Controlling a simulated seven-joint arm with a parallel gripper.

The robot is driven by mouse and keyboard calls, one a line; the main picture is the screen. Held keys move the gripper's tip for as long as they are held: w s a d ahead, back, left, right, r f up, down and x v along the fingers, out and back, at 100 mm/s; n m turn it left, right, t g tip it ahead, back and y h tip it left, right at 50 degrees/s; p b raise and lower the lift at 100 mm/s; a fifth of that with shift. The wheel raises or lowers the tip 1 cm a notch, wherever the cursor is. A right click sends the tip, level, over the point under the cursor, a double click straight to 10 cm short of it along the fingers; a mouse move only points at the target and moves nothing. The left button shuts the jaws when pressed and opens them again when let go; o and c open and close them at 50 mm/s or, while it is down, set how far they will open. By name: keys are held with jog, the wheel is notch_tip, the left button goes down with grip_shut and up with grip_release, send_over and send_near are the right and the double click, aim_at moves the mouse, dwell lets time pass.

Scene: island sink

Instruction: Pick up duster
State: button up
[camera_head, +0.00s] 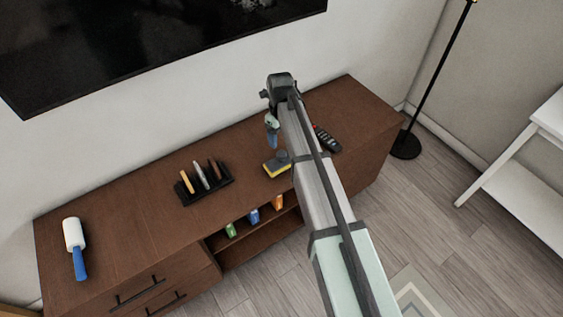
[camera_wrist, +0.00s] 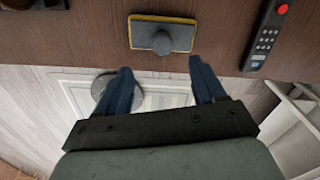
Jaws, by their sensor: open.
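The duster (camera_head: 276,166) is a small block with a yellow layer, a dark grey body and a round grey knob on top. It lies on the brown wooden cabinet, near its front edge. In the wrist view the duster (camera_wrist: 145,34) shows from above, at top centre, just beyond my fingertips. My gripper (camera_wrist: 160,67) is open with two dark blue fingers apart and nothing between them. In the head view my gripper (camera_head: 271,132) hangs from the arm above the cabinet, just behind and above the duster. No contact with the duster shows.
A black remote (camera_head: 326,139) lies right of the duster, partly behind my arm. A black rack (camera_head: 207,190) with upright items stands left. A blue-handled lint roller (camera_head: 76,247) lies at far left. Small boxes sit on the open shelf below. A television (camera_head: 150,35) hangs behind.

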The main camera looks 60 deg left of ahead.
aim_at(281, 152)
jog(key=f, duration=1)
jog(key=shift+w+a+f, duration=0.15)
jog(key=shift+a+f, duration=0.1)
jog(key=shift+f, duration=0.1)
jog(key=c, duration=1.1)
notch_tip(281, 152, up, 10)
jog(key=shift+r, duration=0.1)
